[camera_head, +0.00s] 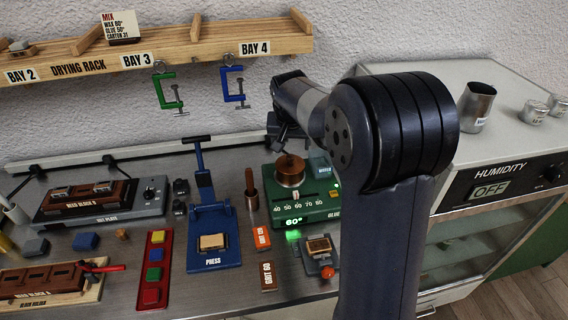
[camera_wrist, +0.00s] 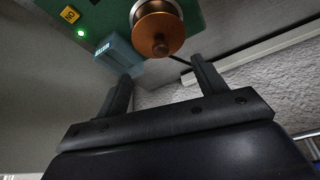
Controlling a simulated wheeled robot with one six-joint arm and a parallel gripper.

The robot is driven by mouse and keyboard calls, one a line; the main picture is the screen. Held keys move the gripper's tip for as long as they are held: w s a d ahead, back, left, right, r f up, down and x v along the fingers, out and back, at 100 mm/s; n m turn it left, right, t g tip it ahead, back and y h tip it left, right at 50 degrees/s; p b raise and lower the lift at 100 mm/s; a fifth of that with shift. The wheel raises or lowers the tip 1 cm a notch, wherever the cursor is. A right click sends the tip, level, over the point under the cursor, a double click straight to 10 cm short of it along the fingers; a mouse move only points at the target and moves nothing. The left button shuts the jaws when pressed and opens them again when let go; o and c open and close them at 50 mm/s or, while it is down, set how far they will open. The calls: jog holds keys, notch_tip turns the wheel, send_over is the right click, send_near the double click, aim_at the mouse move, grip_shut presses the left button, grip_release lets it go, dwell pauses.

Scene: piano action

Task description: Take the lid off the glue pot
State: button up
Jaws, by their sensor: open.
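The glue pot (camera_head: 290,177) is a copper-coloured pot on the green glue heater (camera_head: 305,205), whose display reads 60°. A lid with a wooden knob (camera_head: 290,157) sits on top of it. In the wrist view the copper lid (camera_wrist: 157,30) shows at the top with its knob (camera_wrist: 160,47) pointing toward the camera. My gripper (camera_wrist: 161,75) is open and empty, its two fingers spread below the knob in that picture and apart from it. In the head view my gripper (camera_head: 277,140) is above and slightly left of the pot, partly hidden by my arm.
A blue press (camera_head: 213,240) stands left of the heater, with a brush-like tool (camera_head: 251,190) between. A small blue box (camera_wrist: 120,52) sits beside the pot. The drying rack (camera_head: 160,52) with green and blue clamps hangs behind. The humidity cabinet (camera_head: 500,175) stands at the right.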

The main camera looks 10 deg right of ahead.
aim_at(290, 156)
jog(key=shift+o, duration=1.4)
jog(key=x, duration=0.2)
jog(key=shift+w+a+f, duration=0.15)
jog(key=shift+w+f, duration=0.1)
jog(key=shift+w, duration=0.05)
jog(key=o, duration=0.3)
jog(key=shift+f+p, duration=0.3)
jog(key=shift+f, duration=0.15)
jog(key=shift+o, duration=0.6)
jog(key=p+x, duration=0.1)
jog(key=x, duration=0.4)
jog(key=shift+s, duration=0.2)
jog(key=shift+c, duration=0.2)
jog(key=c, duration=0.9)
